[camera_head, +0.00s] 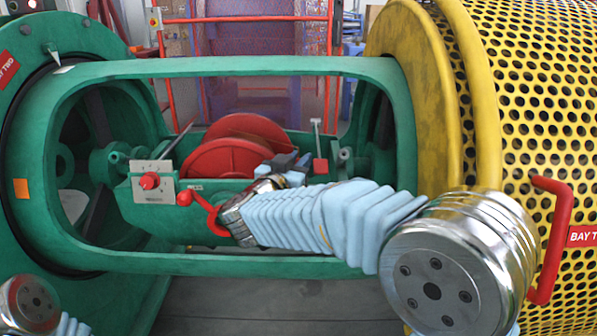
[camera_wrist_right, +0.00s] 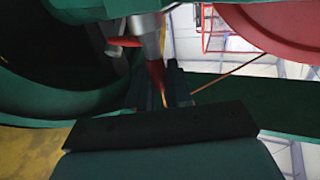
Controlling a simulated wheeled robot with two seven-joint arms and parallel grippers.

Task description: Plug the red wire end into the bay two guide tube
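My right gripper (camera_head: 289,162) reaches into the green cradle's window, in front of the red spool. In the right wrist view its dark fingers (camera_wrist_right: 160,88) stand on both sides of the red wire end (camera_wrist_right: 156,74) and appear shut on it. A thin orange wire (camera_wrist_right: 230,75) runs from there toward the red spool (camera_wrist_right: 285,28). A grey tube (camera_wrist_right: 149,36) is directly beyond the red end, in line with it; I cannot tell whether the end is inside. In the head view a grey-tipped tube (camera_head: 344,155) sits right of my gripper. My left gripper is out of view.
The green cradle (camera_head: 230,66) frames the opening, with its lower rail under my right arm. A red-knobbed plate (camera_head: 150,182), a red lever (camera_head: 205,208) and a T-handle with a red block (camera_head: 320,164) stand nearby. A yellow perforated guard (camera_head: 540,100) is at right.

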